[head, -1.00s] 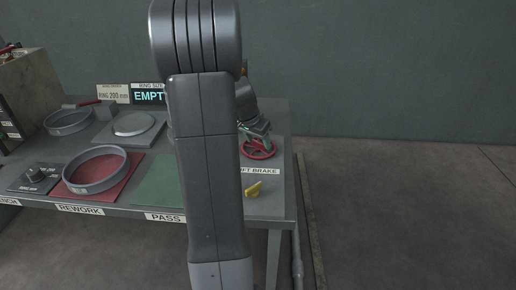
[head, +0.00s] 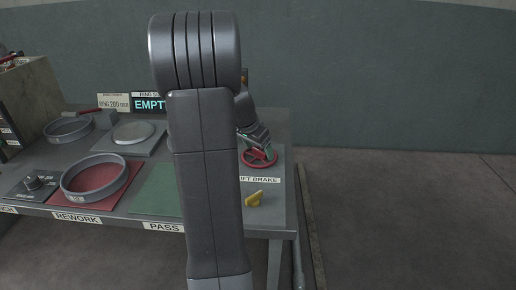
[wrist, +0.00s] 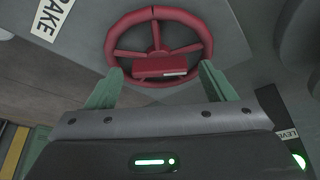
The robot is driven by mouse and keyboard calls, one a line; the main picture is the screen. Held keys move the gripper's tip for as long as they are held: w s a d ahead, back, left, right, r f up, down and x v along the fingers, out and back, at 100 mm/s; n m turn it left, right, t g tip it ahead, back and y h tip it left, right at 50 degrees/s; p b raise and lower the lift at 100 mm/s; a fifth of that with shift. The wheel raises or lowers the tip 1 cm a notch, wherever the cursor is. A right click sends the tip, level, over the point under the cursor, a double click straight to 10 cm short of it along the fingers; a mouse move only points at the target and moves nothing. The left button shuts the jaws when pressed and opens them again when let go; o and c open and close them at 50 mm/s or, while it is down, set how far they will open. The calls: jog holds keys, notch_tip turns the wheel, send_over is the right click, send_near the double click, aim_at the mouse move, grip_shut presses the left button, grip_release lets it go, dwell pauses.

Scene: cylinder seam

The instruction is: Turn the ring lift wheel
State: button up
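The ring lift wheel is a red spoked handwheel (head: 262,158) at the right end of the bench. It also fills the upper middle of the wrist view (wrist: 158,22), with a red block-like part at its near side. My gripper (wrist: 157,72) is open, its two green fingers on either side of that red part, near the wheel's rim. I cannot tell whether the fingers touch it. In the head view my gripper (head: 258,140) is at the wheel, partly hidden by my arm.
On the bench are a green PASS mat (head: 158,190), a red REWORK mat (head: 122,195) with a grey ring (head: 66,182), and a display reading EMPT (head: 148,104). Floor right of the bench is clear.

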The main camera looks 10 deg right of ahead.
jog(key=shift+r, duration=0.1)
jog(key=p+v, duration=0.1)
jog(key=v, duration=1.2)
jog(key=shift+r, duration=0.3)
jog(key=shift+f, duration=0.1)
jog(key=b+x, duration=0.1)
jog(key=x, duration=1.2)
jog(key=shift+f, duration=0.35)
